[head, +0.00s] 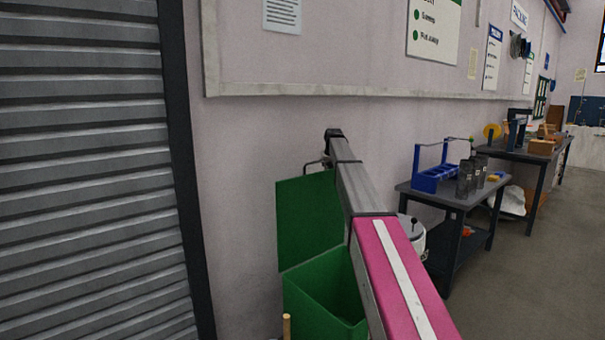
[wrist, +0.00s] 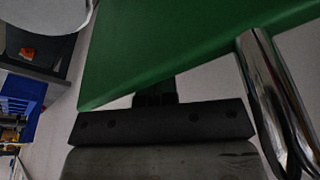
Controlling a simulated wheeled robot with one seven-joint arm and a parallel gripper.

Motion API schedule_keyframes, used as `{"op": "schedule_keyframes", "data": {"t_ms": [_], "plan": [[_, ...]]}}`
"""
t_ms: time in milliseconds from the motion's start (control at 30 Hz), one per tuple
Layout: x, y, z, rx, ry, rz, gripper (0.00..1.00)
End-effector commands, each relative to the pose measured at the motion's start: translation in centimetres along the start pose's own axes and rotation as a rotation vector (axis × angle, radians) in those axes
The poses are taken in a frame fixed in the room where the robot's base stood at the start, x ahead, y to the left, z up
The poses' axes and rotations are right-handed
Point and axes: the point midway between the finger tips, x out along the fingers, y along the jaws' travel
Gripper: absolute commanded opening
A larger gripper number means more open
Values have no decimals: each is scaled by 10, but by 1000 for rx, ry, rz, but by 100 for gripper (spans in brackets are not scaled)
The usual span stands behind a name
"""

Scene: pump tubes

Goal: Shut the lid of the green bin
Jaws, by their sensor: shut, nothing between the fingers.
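The green bin (head: 324,298) stands against the wall in the head view, with its mouth open. Its green lid (head: 303,222) stands raised at the back, near upright, and my arm crosses in front of its right side. The lid (wrist: 185,45) fills the upper wrist view, with its edge slanting close above my gripper. My gripper (wrist: 155,97) is shut and empty; its dark fingers reach up to the lid's edge, and I cannot tell whether they touch it. In the head view the fingers are hidden around the far end of my arm, near the lid's top.
A bent metal bar (wrist: 272,95) is close on the right of the wrist view. A grey shutter (head: 85,170) is left of the bin. A white round container (head: 414,238) and a workbench (head: 452,195) with a blue rack (head: 432,178) stand to the right. Floor further right is clear.

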Motion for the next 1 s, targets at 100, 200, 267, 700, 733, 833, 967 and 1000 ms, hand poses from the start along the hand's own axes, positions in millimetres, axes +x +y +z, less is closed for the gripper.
{"op": "schedule_keyframes", "data": {"t_ms": [100,200,267,700,733,833,967,1000], "plan": [[-3,5,10,1,0,0,0],[-5,10,17,1,0,0,0],[-7,12,21,1,0,0,0],[-17,31,52,1,0,0,0],[-18,32,54,1,0,0,0],[-20,36,61,1,0,0,0],[-24,41,70,1,0,0,0],[-24,43,73,1,0,0,0]]}}
